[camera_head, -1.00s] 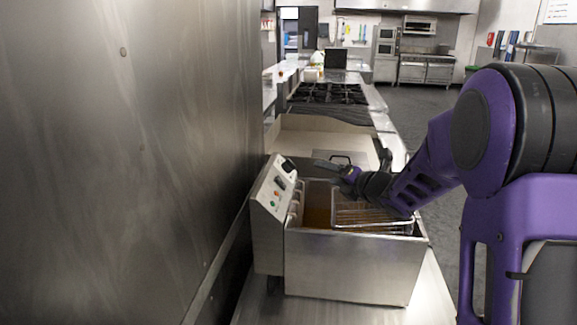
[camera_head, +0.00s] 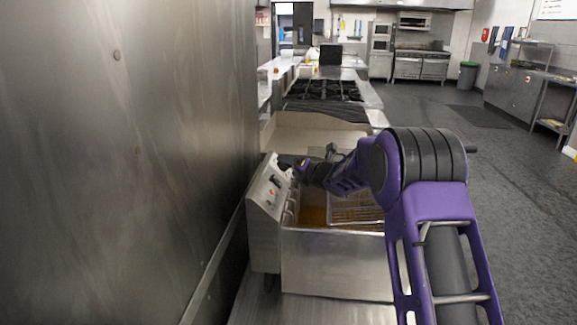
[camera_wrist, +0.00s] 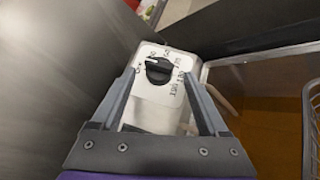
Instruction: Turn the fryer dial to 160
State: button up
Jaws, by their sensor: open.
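The steel fryer (camera_head: 335,262) stands on the counter, with its sloped control panel (camera_head: 268,192) on its left side. In the wrist view the black fryer dial (camera_wrist: 158,70) sits on a white face marked with numbers around it, some too small to read surely. The dial's white pointer line points up and to the left. My gripper (camera_wrist: 165,95) is open, its two fingers to the left and right of the dial in the picture. I cannot tell whether they touch it. In the head view my gripper (camera_head: 290,161) is at the panel's upper end and covers the dial.
A wire basket (camera_head: 355,208) hangs in the brown oil of the fryer, right of the panel. A steel wall (camera_head: 120,160) stands close on the left. A black stove top (camera_head: 325,91) lies farther along the counter. Open floor is to the right.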

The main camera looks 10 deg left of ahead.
jog(key=shift+x, duration=0.8)
grip_shut()
